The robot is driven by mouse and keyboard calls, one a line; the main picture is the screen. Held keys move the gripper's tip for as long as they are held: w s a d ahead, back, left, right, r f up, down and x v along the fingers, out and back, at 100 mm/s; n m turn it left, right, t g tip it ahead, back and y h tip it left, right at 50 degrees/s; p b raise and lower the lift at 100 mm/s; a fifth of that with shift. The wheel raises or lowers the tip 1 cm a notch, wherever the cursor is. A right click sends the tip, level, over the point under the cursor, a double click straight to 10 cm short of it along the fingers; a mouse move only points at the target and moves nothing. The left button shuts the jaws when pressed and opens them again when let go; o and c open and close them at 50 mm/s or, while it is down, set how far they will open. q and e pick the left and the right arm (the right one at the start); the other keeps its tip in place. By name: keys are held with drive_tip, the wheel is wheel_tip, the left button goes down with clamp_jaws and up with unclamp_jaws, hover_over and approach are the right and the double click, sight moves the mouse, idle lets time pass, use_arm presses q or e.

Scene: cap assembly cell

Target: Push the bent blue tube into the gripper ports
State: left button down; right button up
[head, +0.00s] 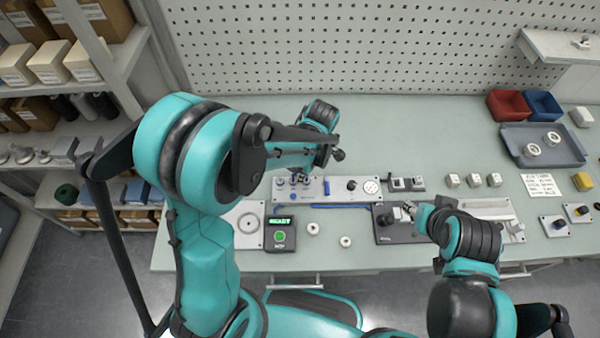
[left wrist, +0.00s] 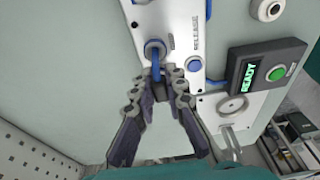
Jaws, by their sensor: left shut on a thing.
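In the left wrist view a short blue tube (left wrist: 156,70) runs between a round port with a blue ring (left wrist: 154,47) on a white panel (left wrist: 172,20) and my left gripper (left wrist: 161,88). The fingers are shut on the tube close to the port. How deep the tube's end sits cannot be told. A blue button (left wrist: 193,63) marked RELEASE is beside the port. In the head view my left gripper (head: 299,178) is over the left end of the white panel (head: 330,196), and the tube is hidden there. My right gripper (head: 409,209) is at a dark fixture (head: 390,232); its jaws are unclear.
A box (head: 280,235) with a green READY display stands left of front centre. A blue strip (head: 340,206) runs along the panel's front edge. Two white rings (head: 313,228) lie in front. White cubes (head: 474,180), a grey tray (head: 540,150) and red and blue bins (head: 508,105) are rightward.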

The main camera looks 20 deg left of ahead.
use_arm(q)
drive_tip(key=shift+f, duration=0.1)
drive_tip(key=c, duration=1.5)
unclamp_jaws()
wheel_tip(320, 180, up, 12)
drive_tip(key=d, duration=0.2)
drive_tip(key=s+a+m+t+b, duration=0.1)
drive_tip(key=s+a+m+t, duration=0.1)
drive_tip(key=m, duration=0.5)
drive_tip(key=s+a+m+t+h+b, duration=0.1)
drive_tip(key=s+a+m+t, duration=0.1)
drive_tip(key=s+m, duration=0.3)
drive_tip(key=s+a+f+m+t+h+b, duration=0.1)
drive_tip(key=s+a+m+t, duration=0.1)
drive_tip(key=m, duration=0.7)
drive_tip(key=shift+s+a+t, duration=0.4)
drive_tip(key=shift+s+t, duration=0.25)
drive_tip(key=shift+t, duration=0.25)
